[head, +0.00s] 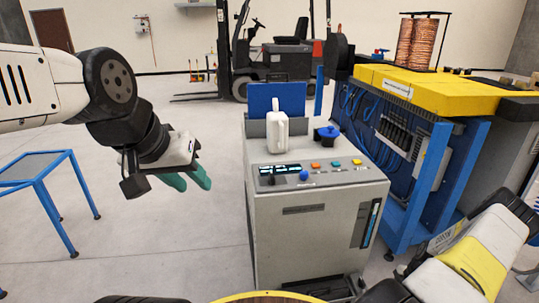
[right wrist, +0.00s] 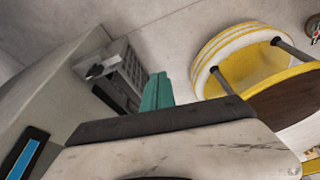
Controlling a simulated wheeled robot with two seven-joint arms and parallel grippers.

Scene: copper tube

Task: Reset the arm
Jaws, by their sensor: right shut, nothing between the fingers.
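My left arm comes in from the left in the head view. Its gripper (head: 190,182) hangs over bare floor, left of the grey machine, with its two green fingers apart and nothing seen between them. My right arm (head: 475,255) shows at the lower right of the head view; its gripper is hidden there. In the right wrist view the green fingers of my right gripper (right wrist: 157,92) are together and hold nothing. They point down past the side of the grey machine, apart from anything else.
The grey machine (head: 310,215) with buttons stands in the middle. A blue-framed bench with a yellow top (head: 440,88) carries copper coils (head: 416,42) at the right. A blue table (head: 30,165) is at the left, a forklift (head: 270,60) behind. Floor between is clear.

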